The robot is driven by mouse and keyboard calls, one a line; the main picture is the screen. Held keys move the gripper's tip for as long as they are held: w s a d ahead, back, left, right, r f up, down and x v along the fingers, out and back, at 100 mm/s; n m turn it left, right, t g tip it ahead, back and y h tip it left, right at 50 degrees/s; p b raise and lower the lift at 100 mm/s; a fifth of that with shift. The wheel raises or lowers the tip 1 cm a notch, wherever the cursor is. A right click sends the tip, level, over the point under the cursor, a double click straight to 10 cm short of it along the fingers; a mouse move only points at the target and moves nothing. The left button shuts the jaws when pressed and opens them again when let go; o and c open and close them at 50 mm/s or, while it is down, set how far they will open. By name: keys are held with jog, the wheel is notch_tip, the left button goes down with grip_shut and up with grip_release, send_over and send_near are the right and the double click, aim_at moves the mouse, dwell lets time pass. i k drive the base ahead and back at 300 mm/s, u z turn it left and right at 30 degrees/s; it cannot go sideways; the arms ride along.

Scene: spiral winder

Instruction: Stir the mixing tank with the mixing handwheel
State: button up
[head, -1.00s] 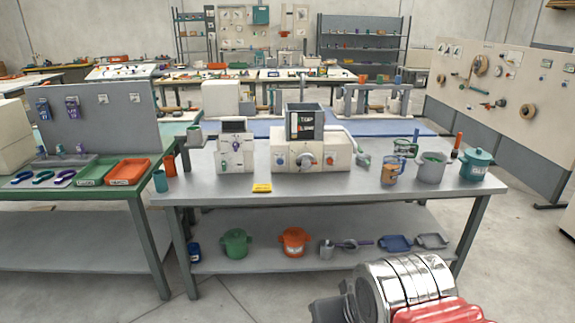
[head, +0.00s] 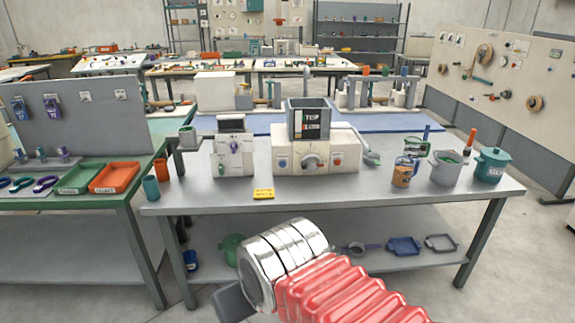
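A cream machine (head: 345,152) stands at the middle of the grey bench. A grey open-topped square tank (head: 327,112) sits on it, with a dark sign on its front; I take this as the mixing tank, and its contents are hidden. A round grey wheel-like knob (head: 311,162) is on the machine's front and may be the mixing handwheel; a red knob is to its right. My arm's silver and red section fills the lower middle of the view, in front of the bench and apart from the machine. My gripper's fingers do not show.
A smaller cream unit (head: 234,150) stands left of the machine. A yellow tag (head: 264,194) lies near the bench's front edge. A brown jar (head: 402,174), a grey pot (head: 446,168) and a teal pot (head: 490,165) stand at the right. The bench's front strip (head: 340,195) is mostly clear.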

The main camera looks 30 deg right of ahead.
aim_at(313, 167)
jog(key=z, duration=0.05)
jog(key=i, duration=1.1)
jog(key=z, duration=0.4)
